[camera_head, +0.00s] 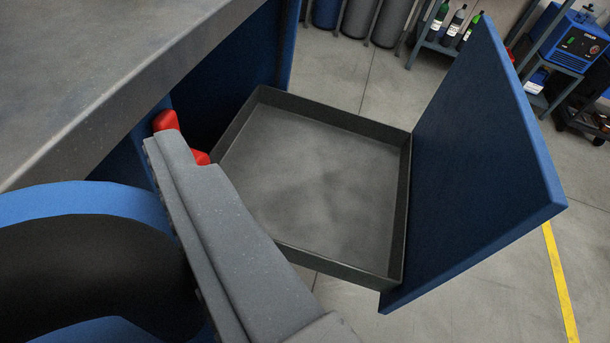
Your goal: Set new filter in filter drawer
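The filter drawer (400,215) is pulled out from a blue cabinet. It is a shallow dark grey tray with a tall blue front panel (480,160) at its right end. The part of its floor that I can see is bare. My gripper (184,139) is at the left, in front of the drawer's left side, with two red tips showing past its grey body. The grey body hides the gap between the tips and part of the drawer's near left edge. No new filter is in view.
A grey worktop (100,60) overhangs the cabinet at the upper left. Gas cylinders (358,15), a shelf with bottles (440,45) and a blue machine (572,40) stand at the back. Open floor with a yellow line (560,285) lies to the right.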

